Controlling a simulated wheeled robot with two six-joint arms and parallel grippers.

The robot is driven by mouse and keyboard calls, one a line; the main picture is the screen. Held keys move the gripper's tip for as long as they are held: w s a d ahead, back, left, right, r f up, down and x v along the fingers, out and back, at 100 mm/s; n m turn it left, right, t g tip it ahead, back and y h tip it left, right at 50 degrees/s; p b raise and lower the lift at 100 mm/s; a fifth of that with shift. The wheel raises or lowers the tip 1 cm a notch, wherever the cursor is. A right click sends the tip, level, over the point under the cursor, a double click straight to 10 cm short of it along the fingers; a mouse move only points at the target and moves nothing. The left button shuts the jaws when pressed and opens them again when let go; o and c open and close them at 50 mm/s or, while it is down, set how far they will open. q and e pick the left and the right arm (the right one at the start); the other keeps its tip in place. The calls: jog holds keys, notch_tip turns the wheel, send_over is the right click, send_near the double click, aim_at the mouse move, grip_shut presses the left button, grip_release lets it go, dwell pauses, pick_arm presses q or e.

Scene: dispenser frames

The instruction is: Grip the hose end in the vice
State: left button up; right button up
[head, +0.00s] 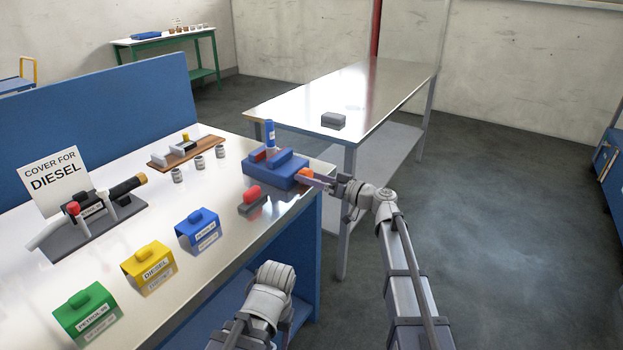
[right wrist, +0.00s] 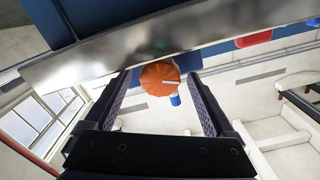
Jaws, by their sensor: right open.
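My right gripper (head: 316,178) is open at this knob. In the right wrist view its two fingers (right wrist: 158,90) stand either side of the knob, apart from it. A dark nozzle-like piece with a brass end (head: 127,187) lies on a grey stand at the left. I cannot tell which thing is the hose end. My left gripper is not in view.
A blue bottle (head: 270,134) stands behind the vice, and a red-topped grey block (head: 252,200) in front. Green (head: 88,312), yellow (head: 149,267) and blue (head: 198,232) covers line the front. A metal table (head: 375,85) with a grey block (head: 333,120) stands behind.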

jog(key=v, duration=0.7)
jog(key=shift+s+d, duration=0.25)
jog(key=shift+d, duration=0.05)
jog(key=shift+w+a+f+n, duration=0.1)
jog(key=shift+w+a+n, duration=0.75)
jog(key=shift+a, duration=0.3)
jog(key=shift+w+a+f+n, duration=0.1)
jog(key=shift+w+a+n, duration=0.7)
jog(key=shift+a, duration=0.35)
jog(key=shift+w+a+f+n, duration=0.1)
jog(key=shift+w+a+n, duration=0.75)
jog(key=shift+a, duration=0.3)
